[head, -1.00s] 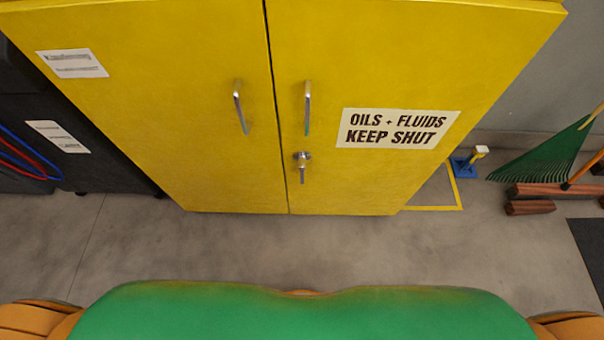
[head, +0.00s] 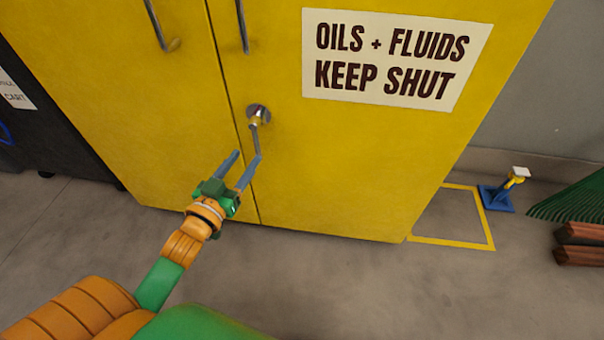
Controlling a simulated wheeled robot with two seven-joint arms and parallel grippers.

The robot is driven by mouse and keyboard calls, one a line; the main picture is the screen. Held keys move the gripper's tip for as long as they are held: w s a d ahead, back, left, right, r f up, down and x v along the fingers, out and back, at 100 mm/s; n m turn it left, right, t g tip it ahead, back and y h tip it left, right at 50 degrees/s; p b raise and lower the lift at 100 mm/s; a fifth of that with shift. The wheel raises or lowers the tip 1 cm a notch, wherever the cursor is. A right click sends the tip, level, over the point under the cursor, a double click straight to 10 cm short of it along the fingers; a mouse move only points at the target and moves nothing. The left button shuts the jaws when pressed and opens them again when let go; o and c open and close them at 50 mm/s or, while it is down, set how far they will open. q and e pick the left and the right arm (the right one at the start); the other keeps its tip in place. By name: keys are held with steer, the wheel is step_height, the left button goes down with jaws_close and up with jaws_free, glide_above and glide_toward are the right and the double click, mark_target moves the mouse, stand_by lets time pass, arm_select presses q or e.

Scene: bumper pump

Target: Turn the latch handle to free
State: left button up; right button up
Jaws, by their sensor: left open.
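The lever hangs down, tilted slightly. My left gripper (head: 247,157) is open, its two grey fingers pointing up toward the lever's lower end. The right fingertip overlaps the lever's end in the picture; I cannot tell whether they touch. Both cabinet doors look shut. My right gripper is out of view.
Two silver bar handles, left (head: 156,25) and right (head: 243,27), are above the latch. A sign (head: 392,60) is on the right door. A blue stand (head: 497,197), green rake (head: 575,203) and wood blocks (head: 582,243) lie right. The floor in front is clear.

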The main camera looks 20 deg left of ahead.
mark_target(255, 142)
arm_select(q)
steer(key=shift+w+d+r, duration=0.25)
steer(key=shift+w+r, duration=0.1)
steer(key=w, duration=0.3)
steer(key=w+b, duration=0.1)
steer(key=w, duration=0.1)
steer(key=shift+w+a, duration=0.2)
steer(key=shift+a, duration=0.2)
steer(key=shift+w, duration=0.45)
jaws_close()
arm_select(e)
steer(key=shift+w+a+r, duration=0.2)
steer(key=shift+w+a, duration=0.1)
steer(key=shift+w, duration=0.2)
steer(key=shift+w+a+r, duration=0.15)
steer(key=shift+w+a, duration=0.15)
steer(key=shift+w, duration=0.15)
